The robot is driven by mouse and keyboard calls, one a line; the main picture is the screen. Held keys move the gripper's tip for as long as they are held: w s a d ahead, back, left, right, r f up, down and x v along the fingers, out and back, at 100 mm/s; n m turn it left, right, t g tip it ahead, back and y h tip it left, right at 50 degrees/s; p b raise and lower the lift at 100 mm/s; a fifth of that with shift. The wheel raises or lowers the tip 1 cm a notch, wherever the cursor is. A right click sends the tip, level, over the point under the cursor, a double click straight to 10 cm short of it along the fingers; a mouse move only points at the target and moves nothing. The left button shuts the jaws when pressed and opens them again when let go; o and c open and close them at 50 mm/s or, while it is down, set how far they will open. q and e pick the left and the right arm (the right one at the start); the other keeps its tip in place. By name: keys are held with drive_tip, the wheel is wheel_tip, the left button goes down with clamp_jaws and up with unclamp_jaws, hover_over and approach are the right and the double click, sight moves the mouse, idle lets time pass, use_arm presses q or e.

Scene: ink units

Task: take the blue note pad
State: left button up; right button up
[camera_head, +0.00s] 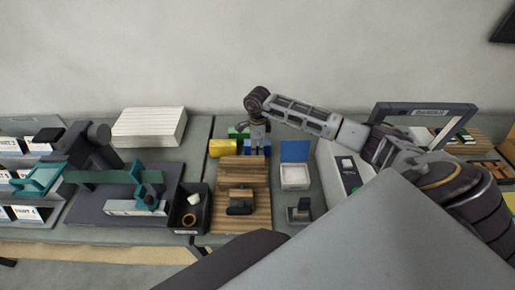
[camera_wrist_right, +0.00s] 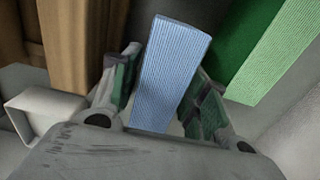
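The blue note pad (camera_head: 258,147) stands at the back of the table, behind the wooden block, mostly covered by my right gripper (camera_head: 257,134). In the right wrist view the pad (camera_wrist_right: 172,70) shows a ribbed light-blue face. It reaches between the two fingers of my right gripper (camera_wrist_right: 162,88). The fingers are apart, one on each side of the pad, with a narrow gap visible on the right side. The left finger is close to the pad; contact is not clear. My left gripper is not in view.
A yellow block (camera_head: 222,148) and a green pad (camera_wrist_right: 275,50) stand close beside the blue pad. A wooden stepped block (camera_head: 242,178) is in front.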

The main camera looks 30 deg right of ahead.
drive_tip(key=c, duration=0.7)
drive_tip(key=shift+r, duration=0.1)
